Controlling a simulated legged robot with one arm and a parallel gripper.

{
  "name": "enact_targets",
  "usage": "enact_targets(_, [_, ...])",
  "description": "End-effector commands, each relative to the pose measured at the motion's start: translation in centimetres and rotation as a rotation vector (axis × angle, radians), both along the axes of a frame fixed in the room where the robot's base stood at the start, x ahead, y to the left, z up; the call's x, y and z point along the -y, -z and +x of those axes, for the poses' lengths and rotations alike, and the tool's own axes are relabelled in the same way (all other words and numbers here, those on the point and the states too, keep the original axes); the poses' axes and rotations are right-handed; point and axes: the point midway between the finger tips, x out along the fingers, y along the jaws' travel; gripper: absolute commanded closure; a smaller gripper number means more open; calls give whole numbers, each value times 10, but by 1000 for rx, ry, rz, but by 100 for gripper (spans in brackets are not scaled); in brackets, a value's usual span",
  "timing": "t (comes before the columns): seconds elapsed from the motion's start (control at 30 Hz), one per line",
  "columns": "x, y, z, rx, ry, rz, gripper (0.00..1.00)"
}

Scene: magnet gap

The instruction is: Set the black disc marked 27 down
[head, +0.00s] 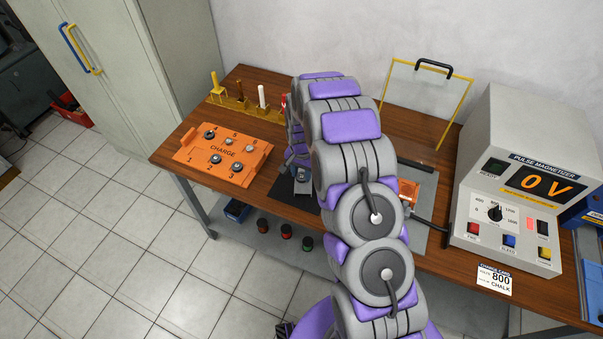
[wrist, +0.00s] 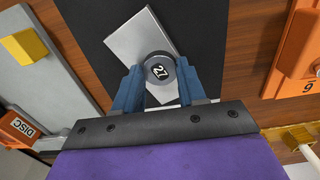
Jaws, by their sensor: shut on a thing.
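The black disc marked 27 (wrist: 160,69) is held between the blue fingers of my gripper (wrist: 160,80) in the wrist view, its number facing the camera. It lies over a silver plate (wrist: 132,38), which rests at an angle on a black mat (wrist: 91,58). I cannot tell whether the disc touches the plate. In the head view the plate (head: 303,184) and the black mat (head: 281,192) show beside my arm, near the table's front edge. My arm hides much of that area, and I cannot make out the disc there.
An orange CHARGE tray (head: 247,166) with several small discs is left of the mat. An orange block (head: 408,189) stands on a grey plate to the right.

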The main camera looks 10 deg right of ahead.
Motion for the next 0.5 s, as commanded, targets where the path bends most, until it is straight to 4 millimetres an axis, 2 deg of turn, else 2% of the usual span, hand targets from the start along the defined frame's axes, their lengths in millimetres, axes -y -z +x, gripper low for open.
enact_targets(0.17, [2, 1, 0, 2, 1, 2, 86])
enact_targets(0.2, [2, 1, 0, 2, 1, 2, 58])
enact_targets(0.43, [0, 1, 0, 1, 1, 0, 36])
enact_targets(0.5, [0, 1, 0, 1, 1, 0, 34])
